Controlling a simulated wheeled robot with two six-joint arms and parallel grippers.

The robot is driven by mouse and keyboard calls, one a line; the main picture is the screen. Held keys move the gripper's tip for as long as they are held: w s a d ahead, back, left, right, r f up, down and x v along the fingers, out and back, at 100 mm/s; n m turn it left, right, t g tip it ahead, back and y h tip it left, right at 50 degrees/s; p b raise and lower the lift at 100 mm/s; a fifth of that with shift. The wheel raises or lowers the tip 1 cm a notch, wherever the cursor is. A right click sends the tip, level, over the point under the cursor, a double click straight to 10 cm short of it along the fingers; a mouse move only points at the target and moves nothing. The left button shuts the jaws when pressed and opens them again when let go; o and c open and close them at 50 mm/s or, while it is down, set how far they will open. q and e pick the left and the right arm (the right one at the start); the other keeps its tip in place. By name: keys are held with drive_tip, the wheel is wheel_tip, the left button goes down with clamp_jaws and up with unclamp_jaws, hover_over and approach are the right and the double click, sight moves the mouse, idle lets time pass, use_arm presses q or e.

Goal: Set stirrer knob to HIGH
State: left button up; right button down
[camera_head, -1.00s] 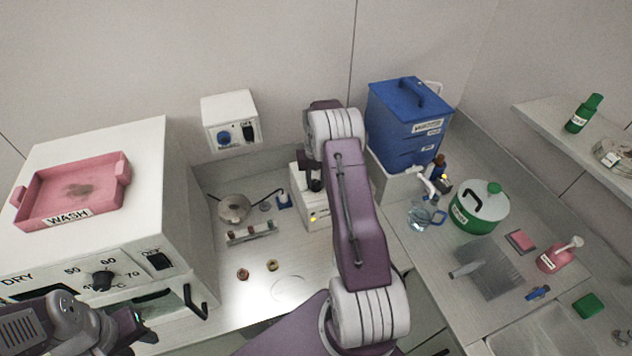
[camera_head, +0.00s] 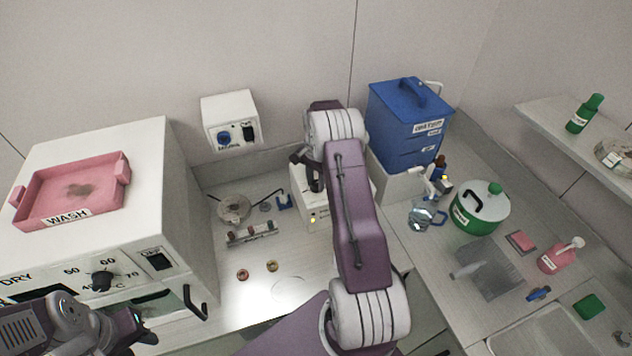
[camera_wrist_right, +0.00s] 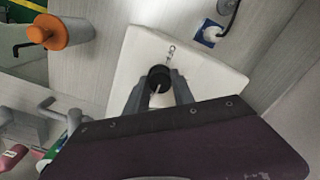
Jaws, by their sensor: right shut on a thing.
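The stirrer is a low white box (camera_head: 308,206), partly hidden behind my right arm in the head view. In the right wrist view its white top (camera_wrist_right: 140,62) carries a round black knob (camera_wrist_right: 160,76) with a pale pointer line. Small marks sit beside the knob, too small to read. My right gripper (camera_wrist_right: 159,88) is shut on the knob, one finger on each side. In the head view the right gripper's tips are hidden by my own arm. My left gripper (camera_head: 138,326) is at the lower left, away from the stirrer; its jaw opening is unclear.
A blue tank (camera_head: 405,115) stands right of my right arm, with a glass jug (camera_head: 424,217) under its tap. A white oven (camera_head: 180,215) with a pink tray (camera_head: 75,190) is at left. A small rack (camera_head: 250,233) and two small discs lie on the bench.

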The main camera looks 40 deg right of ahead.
sight(316, 182)
drive_tip(key=shift+w+d+r+m, duration=0.15)
drive_tip(key=shift+w+r+m, duration=0.05)
drive_tip(key=shift+m, duration=0.1)
idle(0.4)
drive_tip(key=c, duration=1.1)
unclamp_jaws()
drive_tip(key=shift+s+f, duration=0.1)
wheel_tip(316, 182, up, 8)
drive_tip(key=shift+b, duration=0.95)
drive_tip(key=shift+r, duration=0.55)
